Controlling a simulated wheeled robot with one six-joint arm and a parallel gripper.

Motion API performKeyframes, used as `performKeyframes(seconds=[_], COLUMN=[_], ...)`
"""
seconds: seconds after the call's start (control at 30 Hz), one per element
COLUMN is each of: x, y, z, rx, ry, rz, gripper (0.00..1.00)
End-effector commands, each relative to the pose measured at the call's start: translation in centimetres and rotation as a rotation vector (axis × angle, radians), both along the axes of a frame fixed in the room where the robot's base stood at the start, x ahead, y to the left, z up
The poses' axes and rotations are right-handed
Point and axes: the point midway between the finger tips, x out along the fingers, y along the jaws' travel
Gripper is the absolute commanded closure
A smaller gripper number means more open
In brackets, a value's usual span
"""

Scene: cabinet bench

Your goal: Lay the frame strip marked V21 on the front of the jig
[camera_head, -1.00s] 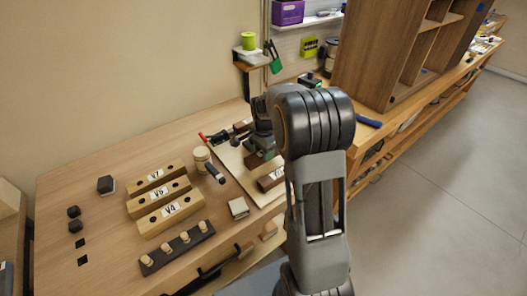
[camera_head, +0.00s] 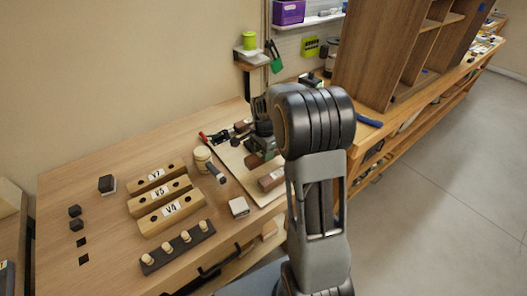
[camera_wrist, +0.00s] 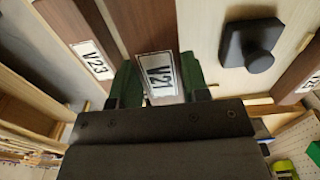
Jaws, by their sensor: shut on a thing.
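The strip marked V21 (camera_wrist: 147,28) is dark brown with a white label and sits between the green fingertips of my gripper (camera_wrist: 160,82) in the wrist view. My gripper is shut on it near the labelled end. The strip marked V23 (camera_wrist: 76,25) lies to its left in that view. In the head view my gripper (camera_head: 262,143) is over a pale board (camera_head: 232,158), which may be the jig. My arm hides much of the board's right side. I cannot tell whether V21 touches the surface below.
A black knob (camera_wrist: 250,44) on a square base is to the right of V21.

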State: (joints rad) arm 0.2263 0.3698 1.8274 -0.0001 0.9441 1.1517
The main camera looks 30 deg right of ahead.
Motion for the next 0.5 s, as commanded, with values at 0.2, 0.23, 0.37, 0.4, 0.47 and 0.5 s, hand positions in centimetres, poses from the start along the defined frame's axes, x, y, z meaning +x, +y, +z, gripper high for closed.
performKeyframes(seconds=[0.2,0.23,0.37,0.4,0.47,0.5], x=[0.01,0.01,0.01,0.02,0.02,0.02], y=[0.00,0.00,0.00,0.01,0.01,0.01], z=[-0.11,-0.16,-0.42,-0.51,-0.64,-0.72], rx=[0.000,0.000,0.000,0.000,0.000,0.000], ry=[0.000,0.000,0.000,0.000,0.000,0.000], rz=[0.000,0.000,0.000,0.000,0.000,0.000], gripper=[0.84,0.84,0.84,0.84,0.84,0.84])
